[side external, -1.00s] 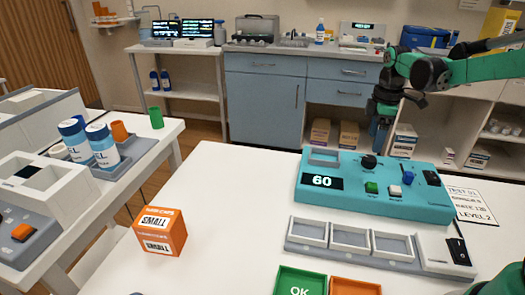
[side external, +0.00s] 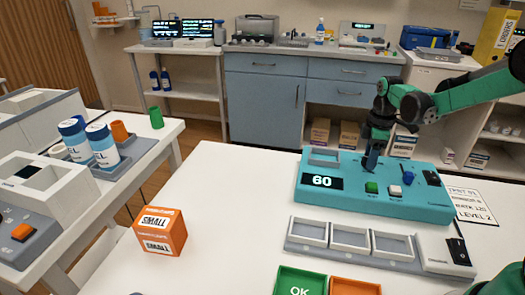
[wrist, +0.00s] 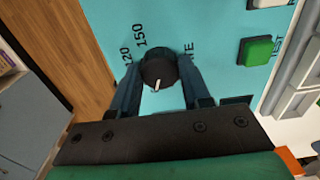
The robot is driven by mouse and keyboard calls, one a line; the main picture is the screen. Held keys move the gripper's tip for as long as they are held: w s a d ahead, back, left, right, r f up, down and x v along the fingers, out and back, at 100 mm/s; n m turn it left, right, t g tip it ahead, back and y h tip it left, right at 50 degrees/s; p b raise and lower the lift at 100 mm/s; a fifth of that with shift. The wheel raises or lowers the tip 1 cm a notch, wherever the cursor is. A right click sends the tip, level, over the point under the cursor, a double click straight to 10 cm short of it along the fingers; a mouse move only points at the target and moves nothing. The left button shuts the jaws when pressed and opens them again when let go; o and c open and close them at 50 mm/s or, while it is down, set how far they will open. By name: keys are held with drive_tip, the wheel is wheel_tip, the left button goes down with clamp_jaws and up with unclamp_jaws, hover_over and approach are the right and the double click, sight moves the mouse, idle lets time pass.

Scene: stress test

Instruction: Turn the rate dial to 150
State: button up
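The rate dial (wrist: 158,70) is a round black knob on the teal device panel (wrist: 222,22). In the wrist view its white pointer line faces down the picture, away from the printed 150 (wrist: 140,35) and 120 (wrist: 126,56) at upper left. My gripper (wrist: 160,72) has one dark blue finger on each side of the knob. The fingers are apart; whether they touch the knob cannot be told. In the side view my gripper (side external: 370,165) is down at the panel and hides the dial. The display (side external: 322,181) reads 60.
A printed card (side external: 472,206) lies right of the device. A grey tray (side external: 350,255) sits in front. The table's left side holds an orange box (side external: 160,233).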

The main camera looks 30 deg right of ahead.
clamp_jaws()
drive_tip(key=m, duration=0.6)
drive_tip(key=shift+m, duration=0.3)
drive_tip(key=m, duration=1.2)
drive_tip(key=shift+m, duration=0.4)
drive_tip(key=m, duration=0.6)
drive_tip(key=shift+m, duration=0.3)
